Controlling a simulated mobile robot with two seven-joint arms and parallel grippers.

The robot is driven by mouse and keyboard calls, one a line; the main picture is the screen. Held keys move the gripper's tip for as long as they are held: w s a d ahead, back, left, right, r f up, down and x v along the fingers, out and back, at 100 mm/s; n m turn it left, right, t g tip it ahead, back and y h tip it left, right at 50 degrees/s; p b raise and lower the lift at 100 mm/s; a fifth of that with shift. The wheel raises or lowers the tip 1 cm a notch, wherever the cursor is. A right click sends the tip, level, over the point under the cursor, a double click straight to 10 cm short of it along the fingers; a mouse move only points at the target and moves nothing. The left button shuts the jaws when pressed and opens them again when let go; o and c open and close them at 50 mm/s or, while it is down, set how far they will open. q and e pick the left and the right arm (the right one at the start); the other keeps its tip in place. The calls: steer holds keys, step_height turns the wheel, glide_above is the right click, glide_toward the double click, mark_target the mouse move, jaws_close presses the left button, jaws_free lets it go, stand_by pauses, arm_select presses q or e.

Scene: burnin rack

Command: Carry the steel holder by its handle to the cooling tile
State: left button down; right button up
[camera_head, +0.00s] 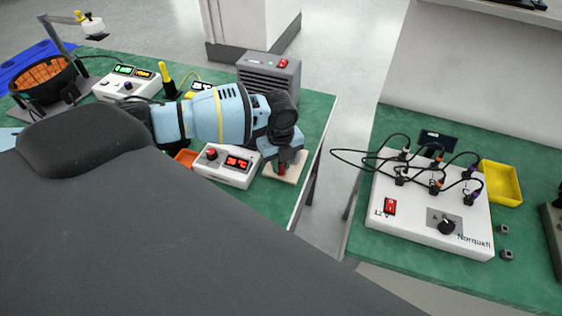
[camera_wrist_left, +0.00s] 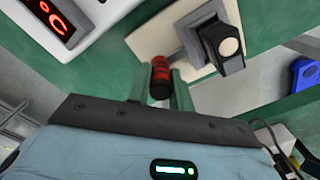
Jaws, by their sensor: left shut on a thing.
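My left gripper (camera_head: 283,168) reaches down over the pale cooling tile (camera_head: 297,172) at the green bench's right edge. In the left wrist view, the gripper (camera_wrist_left: 161,76) is shut on the red handle (camera_wrist_left: 160,80) of the steel holder (camera_wrist_left: 205,38). The holder is a dark grey block with a pale round face, to the right of the handle. It overlaps the beige tile (camera_wrist_left: 143,42) in that view. I cannot tell whether the holder touches the tile. In the head view the gripper hides most of the holder. My right gripper is not in view.
A white box with a red display (camera_head: 226,165) stands just left of the tile. A grey heater-like box (camera_head: 268,75) stands behind my arm. Beyond a floor gap, a second green bench carries a white wired panel (camera_head: 405,222) and a yellow tray (camera_head: 502,184).

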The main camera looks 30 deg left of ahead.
arm_select(q)
steer(key=c, duration=1.3)
jaws_free()
steer(key=shift+o, duration=0.2)
step_height(320, 180, up, 12)
steer(key=shift+r+p, duration=0.15)
steer(key=shift+p, duration=0.25)
steer(key=shift+s, duration=0.1)
